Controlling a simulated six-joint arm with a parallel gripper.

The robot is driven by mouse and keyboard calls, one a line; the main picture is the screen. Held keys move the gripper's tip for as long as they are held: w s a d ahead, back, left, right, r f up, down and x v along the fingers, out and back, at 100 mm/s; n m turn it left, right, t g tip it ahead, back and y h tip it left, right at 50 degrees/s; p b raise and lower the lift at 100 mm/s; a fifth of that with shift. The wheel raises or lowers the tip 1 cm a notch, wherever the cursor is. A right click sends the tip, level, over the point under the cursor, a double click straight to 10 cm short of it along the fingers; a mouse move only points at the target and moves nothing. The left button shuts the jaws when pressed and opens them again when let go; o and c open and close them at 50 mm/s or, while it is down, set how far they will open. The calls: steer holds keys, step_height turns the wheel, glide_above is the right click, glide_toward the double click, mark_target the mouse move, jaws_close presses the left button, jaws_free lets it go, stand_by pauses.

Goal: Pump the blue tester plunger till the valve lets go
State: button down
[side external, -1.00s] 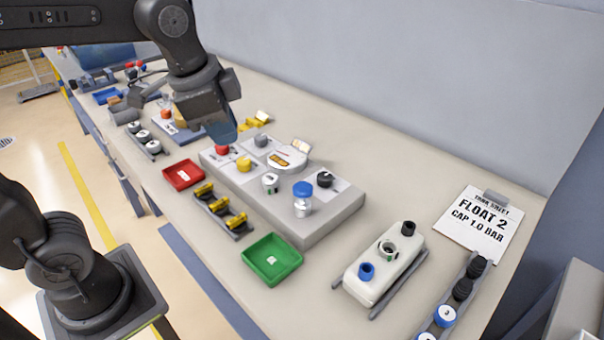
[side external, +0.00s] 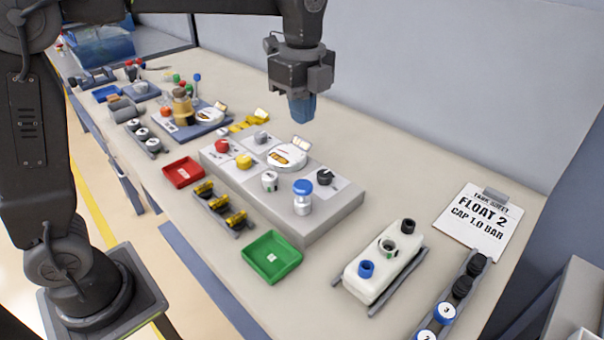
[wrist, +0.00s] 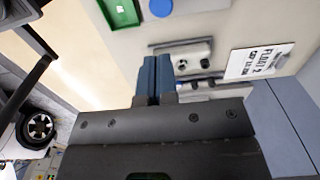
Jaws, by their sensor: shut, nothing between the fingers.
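The blue tester plunger (side external: 303,187) is a blue round cap on a white cylinder at the front of the grey tester block (side external: 335,213). In the wrist view a blue disc (wrist: 161,7), seemingly the plunger top, is at the upper edge. My gripper (side external: 301,112) hangs above the back of the block, pointing down, apart from the plunger. Its blue fingers are together and empty, as the wrist view (wrist: 156,62) also shows. A round gauge (side external: 287,156) with an orange and white face sits on the block; its reading is too small to tell.
The block also has a red knob (side external: 222,146), a yellow knob (side external: 244,161) and a black knob (side external: 324,177). A green tray (side external: 272,257), red tray (side external: 183,172) and white tank (side external: 383,262) stand around it. A sheet (side external: 478,222) reads "FLOAT 2, CAP 1.0 BAR".

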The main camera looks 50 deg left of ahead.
mark_target(302, 185)
steer(key=shift+f, duration=0.1)
step_height(302, 185, down, 14)
steer(key=shift+r, duration=0.1)
stand_by(0.4)
steer(key=shift+f, duration=1.5)
step_height(302, 185, up, 14)
steer(key=shift+r, duration=0.25)
stand_by(0.8)
